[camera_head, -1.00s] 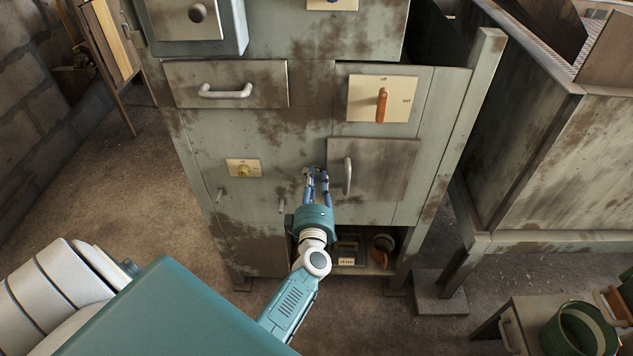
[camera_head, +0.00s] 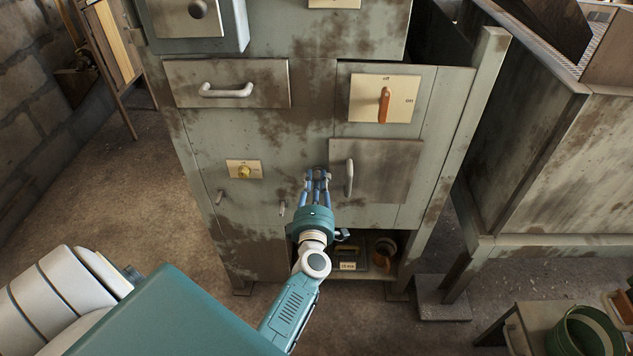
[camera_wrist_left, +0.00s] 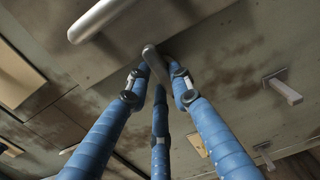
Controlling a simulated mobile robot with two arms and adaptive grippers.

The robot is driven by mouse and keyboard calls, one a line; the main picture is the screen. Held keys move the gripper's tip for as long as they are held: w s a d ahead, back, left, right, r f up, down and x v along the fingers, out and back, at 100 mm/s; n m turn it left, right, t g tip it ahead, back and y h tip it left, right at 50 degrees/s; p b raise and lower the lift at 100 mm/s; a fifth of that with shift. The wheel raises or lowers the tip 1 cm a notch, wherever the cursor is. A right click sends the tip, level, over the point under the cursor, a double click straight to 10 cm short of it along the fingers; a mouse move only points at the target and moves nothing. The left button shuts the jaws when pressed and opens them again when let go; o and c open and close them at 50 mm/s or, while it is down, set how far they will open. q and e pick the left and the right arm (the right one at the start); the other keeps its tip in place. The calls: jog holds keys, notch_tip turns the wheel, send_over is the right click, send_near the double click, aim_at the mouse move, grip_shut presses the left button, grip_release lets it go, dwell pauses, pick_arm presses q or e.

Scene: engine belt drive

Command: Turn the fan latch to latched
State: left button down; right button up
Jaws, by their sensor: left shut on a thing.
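My left gripper (camera_head: 317,180) is at the front of the grey-green cabinet (camera_head: 290,120), just left of the small door with a white handle (camera_head: 349,178). In the left wrist view, its blue fingers (camera_wrist_left: 155,85) are shut on a small grey metal lever (camera_wrist_left: 152,58), which I take to be the fan latch. The lever stands out from the cabinet face, and its tip shows between the fingers. The fingers hide most of it in the head view. I see no readable label by it. My right gripper is not in view.
Two similar small pegs (camera_head: 220,196) (camera_head: 282,208) stand out to the left. A yellow knob (camera_head: 244,171) and an orange switch (camera_head: 384,104) sit on plates. An open shelf (camera_head: 345,273) lies below the gripper. A green bucket (camera_head: 582,332) stands at lower right.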

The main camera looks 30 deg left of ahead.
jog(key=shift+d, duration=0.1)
pick_arm(q)
jog(key=c, duration=1.5)
grip_release()
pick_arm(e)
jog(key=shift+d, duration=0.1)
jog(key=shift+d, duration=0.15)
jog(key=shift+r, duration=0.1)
